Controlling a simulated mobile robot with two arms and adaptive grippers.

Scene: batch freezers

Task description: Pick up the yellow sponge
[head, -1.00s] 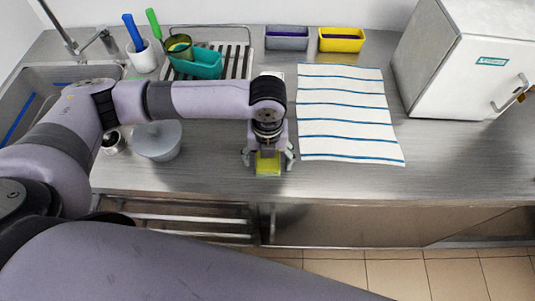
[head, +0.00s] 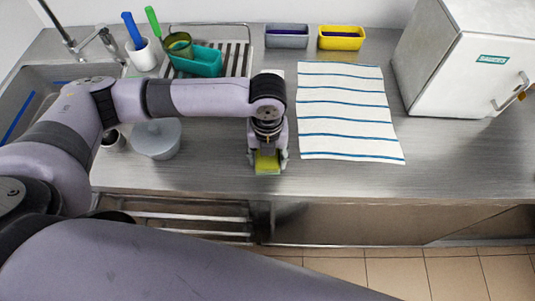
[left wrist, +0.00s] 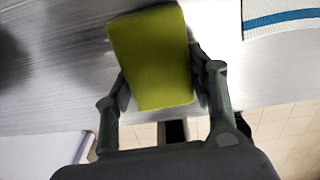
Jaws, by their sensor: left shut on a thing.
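The yellow sponge (head: 267,162) is at the front part of the steel counter, left of the striped towel. In the left wrist view the sponge (left wrist: 152,60) looks yellow-green and lies slightly tilted in the picture between the fingers. My left gripper (head: 267,160) points down over it, and its fingers are shut on the sponge's two sides. The left gripper (left wrist: 165,90) also shows in the left wrist view with a finger on each side. I cannot tell whether the sponge is clear of the counter. My right gripper is not in view.
A white towel with blue stripes (head: 345,112) lies right of the gripper. A dish rack (head: 240,62), a grey bin (head: 287,38) and a yellow bin (head: 341,39) are behind. A white freezer (head: 465,60) stands at right.

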